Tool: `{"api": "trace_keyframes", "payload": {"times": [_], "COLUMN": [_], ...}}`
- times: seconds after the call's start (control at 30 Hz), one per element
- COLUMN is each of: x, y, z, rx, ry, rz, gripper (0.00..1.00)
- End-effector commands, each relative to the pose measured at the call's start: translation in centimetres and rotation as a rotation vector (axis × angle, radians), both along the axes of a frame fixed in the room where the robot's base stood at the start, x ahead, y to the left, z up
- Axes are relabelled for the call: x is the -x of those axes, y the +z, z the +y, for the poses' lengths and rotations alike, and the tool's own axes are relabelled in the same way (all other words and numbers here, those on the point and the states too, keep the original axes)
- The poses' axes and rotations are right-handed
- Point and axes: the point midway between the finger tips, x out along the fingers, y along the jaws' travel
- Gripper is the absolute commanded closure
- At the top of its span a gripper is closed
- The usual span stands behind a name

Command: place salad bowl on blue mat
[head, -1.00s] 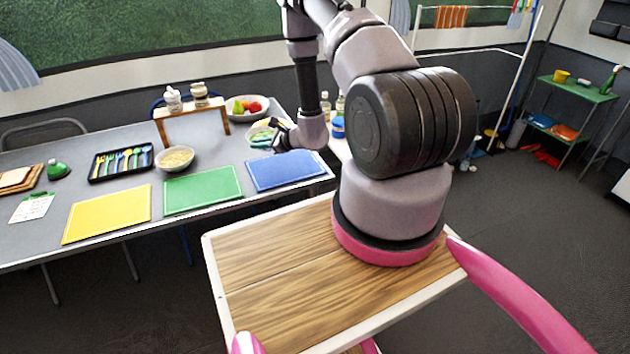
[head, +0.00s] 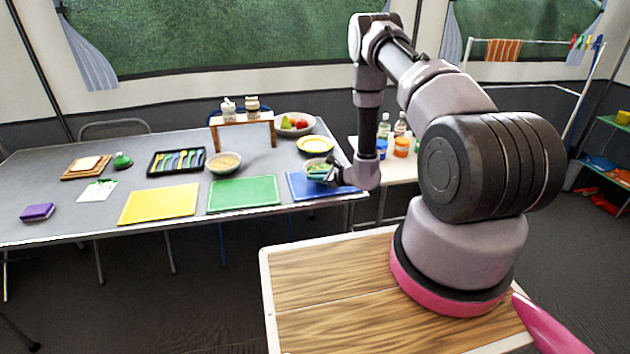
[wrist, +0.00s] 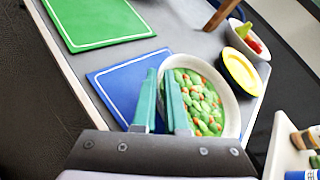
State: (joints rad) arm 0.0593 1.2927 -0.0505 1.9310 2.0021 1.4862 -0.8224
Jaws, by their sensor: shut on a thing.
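The salad bowl (wrist: 234,112) is white with green leaves and orange bits. In the wrist view, my gripper (wrist: 163,82) has its two teal fingers closed on the bowl's near-left rim. The blue mat (wrist: 122,80) lies left of the bowl and partly behind my fingers. The bowl overlaps the mat's edge in this view; I cannot tell if it touches the mat. In the head view, the bowl (head: 312,163) is at the far side of the blue mat (head: 300,190), partly hidden by my gripper (head: 322,173).
A yellow plate (head: 315,144) and a fruit bowl (head: 283,131) stand behind the salad bowl. A green mat (head: 243,194) lies left of the blue mat, with a yellow mat (head: 160,204) beyond. A side table with bottles (head: 384,128) stands at the right.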

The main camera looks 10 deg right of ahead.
Motion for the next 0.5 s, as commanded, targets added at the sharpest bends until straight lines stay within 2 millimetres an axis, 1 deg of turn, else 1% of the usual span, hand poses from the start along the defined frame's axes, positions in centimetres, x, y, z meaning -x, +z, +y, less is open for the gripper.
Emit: {"api": "trace_keyframes", "payload": {"times": [0.03,0.1,0.4,0.43,0.47,0.5], "x": [-0.01,0.01,-0.03,0.0,-0.01,-0.01], "y": [-0.87,-1.55,-1.71,-1.72,-1.7,-1.7], "z": [0.01,0.01,0.01,0.01,0.01,0.01], "rx": [0.0,0.0,0.0,0.0,0.0,0.0], "ry": [0.0,0.0,0.0,0.0,0.0,0.0], "rz": [0.0,0.0,-0.002,0.0,0.0,0.0], "gripper": [1.0,1.0,1.0,0.78,0.67,0.6]}}
